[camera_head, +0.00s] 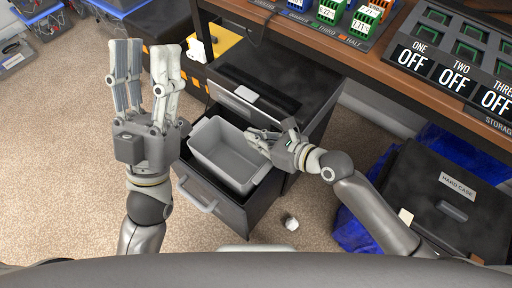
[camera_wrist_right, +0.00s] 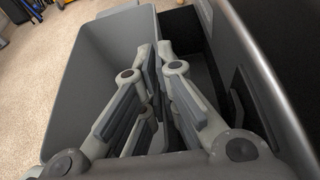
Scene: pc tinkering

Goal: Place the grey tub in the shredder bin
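The grey tub (camera_head: 222,158) is an empty, open rectangular box. It sits in or just over the pulled-out dark drawer, which looks like the shredder bin (camera_head: 217,206), below the black shredder-like unit (camera_head: 270,85). How deep the tub rests is hidden. My right gripper (camera_head: 256,139) is at the tub's right rim. In the right wrist view its fingers (camera_wrist_right: 158,50) are close together on either side of the wall of the tub (camera_wrist_right: 84,62), apparently gripping it. My left gripper (camera_head: 147,75) is open and empty, left of the tub, fingers pointing away from me.
A desk (camera_head: 340,58) with switch panels and card racks overhangs at the upper right. A black hard case (camera_head: 440,195) stands at the right beside blue material. A small white crumpled item (camera_head: 291,223) lies on the carpet. The carpet at the left is mostly clear.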

